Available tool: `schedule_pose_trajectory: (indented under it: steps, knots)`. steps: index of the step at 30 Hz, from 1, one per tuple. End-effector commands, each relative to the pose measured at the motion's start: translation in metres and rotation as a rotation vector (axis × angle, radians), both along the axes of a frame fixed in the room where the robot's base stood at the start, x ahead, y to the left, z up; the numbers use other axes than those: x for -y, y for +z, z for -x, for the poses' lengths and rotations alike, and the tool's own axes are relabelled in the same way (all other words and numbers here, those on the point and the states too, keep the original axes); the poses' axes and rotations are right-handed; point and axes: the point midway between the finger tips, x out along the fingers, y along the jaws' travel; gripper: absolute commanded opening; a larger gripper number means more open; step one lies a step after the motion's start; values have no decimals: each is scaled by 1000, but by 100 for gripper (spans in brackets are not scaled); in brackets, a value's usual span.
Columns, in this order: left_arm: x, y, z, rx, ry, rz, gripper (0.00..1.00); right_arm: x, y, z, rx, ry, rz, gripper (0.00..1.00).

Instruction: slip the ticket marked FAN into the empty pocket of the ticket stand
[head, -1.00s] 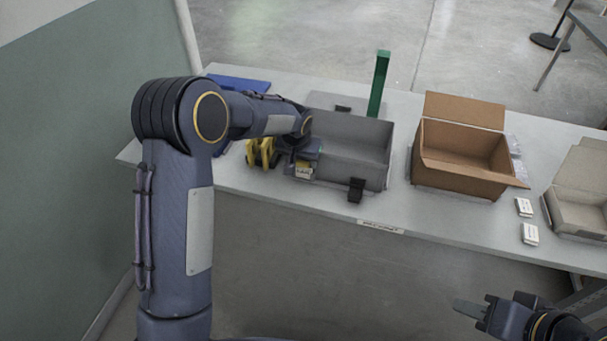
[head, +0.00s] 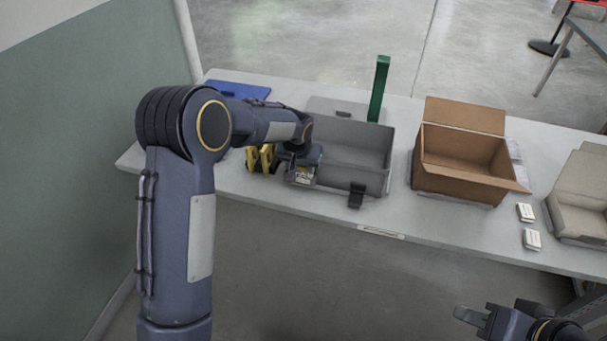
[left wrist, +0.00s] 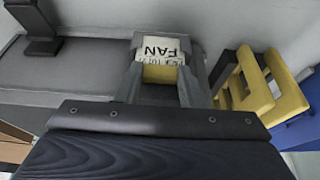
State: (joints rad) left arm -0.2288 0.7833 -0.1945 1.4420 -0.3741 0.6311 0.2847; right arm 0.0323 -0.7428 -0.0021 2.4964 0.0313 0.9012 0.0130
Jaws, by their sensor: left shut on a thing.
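The ticket marked FAN (left wrist: 160,48) is white with black print and a yellow part below; it also shows in the head view (head: 305,174). My left gripper (head: 303,178) is shut on it, with a finger on each side in the left wrist view (left wrist: 160,72). The ticket is in front of the grey box's left end. The yellow and black ticket stand (head: 261,158) is just left of the gripper; in the left wrist view it is at the right (left wrist: 258,82), apart from the ticket. I cannot tell which pocket is empty. My right gripper (head: 472,317) is at lower right, its opening unclear.
The open grey box (head: 352,155) has a black latch (head: 356,194) on its front. A green post (head: 379,90) rises behind it. A blue object (head: 238,89) lies behind the stand. A cardboard box (head: 465,160) and small white boxes (head: 526,213) are to the right.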

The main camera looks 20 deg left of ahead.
Motion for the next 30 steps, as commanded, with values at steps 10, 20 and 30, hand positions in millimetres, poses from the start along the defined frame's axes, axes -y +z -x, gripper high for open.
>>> schedule_pose_trajectory:
  steps: [10,20,30]
  knots:
    - [0,19,1,-4,0,-1,17,0,13,0,0,0,0,34]
    - [0,40,1,-2,0,0,17,0,26,0,0,0,0,34]
    - [0,59,0,-1,0,0,17,0,37,0,0,0,0,34]
